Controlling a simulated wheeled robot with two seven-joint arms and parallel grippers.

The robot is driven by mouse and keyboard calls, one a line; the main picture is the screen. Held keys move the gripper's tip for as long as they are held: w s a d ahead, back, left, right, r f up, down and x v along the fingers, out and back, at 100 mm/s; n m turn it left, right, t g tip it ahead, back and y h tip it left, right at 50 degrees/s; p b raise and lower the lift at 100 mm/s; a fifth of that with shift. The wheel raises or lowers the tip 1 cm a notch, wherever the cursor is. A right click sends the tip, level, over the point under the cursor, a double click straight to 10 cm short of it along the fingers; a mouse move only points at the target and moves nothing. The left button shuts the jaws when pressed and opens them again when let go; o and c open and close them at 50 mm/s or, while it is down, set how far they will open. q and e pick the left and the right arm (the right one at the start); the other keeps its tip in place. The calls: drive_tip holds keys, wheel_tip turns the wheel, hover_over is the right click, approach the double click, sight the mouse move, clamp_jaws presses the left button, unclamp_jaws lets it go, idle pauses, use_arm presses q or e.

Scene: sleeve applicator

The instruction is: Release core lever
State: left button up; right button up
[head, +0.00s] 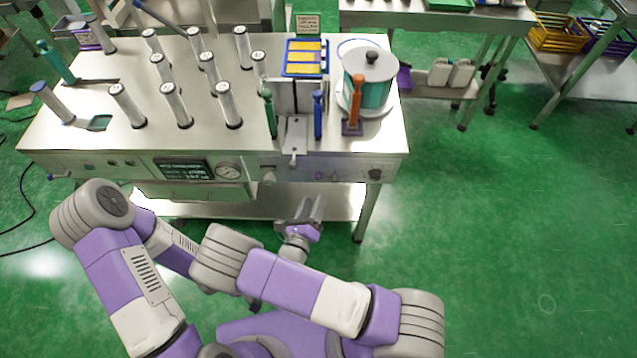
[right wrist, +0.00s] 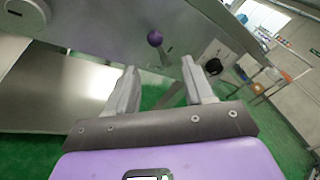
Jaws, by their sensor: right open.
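A short lever with a purple ball knob (right wrist: 155,38) sticks out from the front panel of the steel bench in the right wrist view. I cannot tell for sure that it is the core lever. My right gripper (head: 309,207) is below and in front of the bench's front panel in the head view. Its two fingers also show in the right wrist view (right wrist: 163,82), apart with nothing between them. The purple knob appears beyond the fingertips, not touched. My left arm is folded at the lower left, and its gripper is hidden behind my right arm.
The bench top (head: 85,135) carries several upright metal cylinders and coloured handles, among them an orange one (head: 354,100). A lidded teal pot (head: 369,85) stands at the right. A gauge (head: 229,170) sits on the front panel. The green floor at the right is clear.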

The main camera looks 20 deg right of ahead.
sight(326, 178)
drive_tip(key=a+b+x, duration=0.1)
drive_tip(key=x, duration=0.6)
drive_tip(key=shift+w+d+r+n+b, duration=0.15)
drive_tip(key=shift+w+r+n+b, duration=0.2)
drive_tip(key=shift+w, duration=0.1)
drive_tip(key=shift+f, duration=0.1)
clamp_jaws()
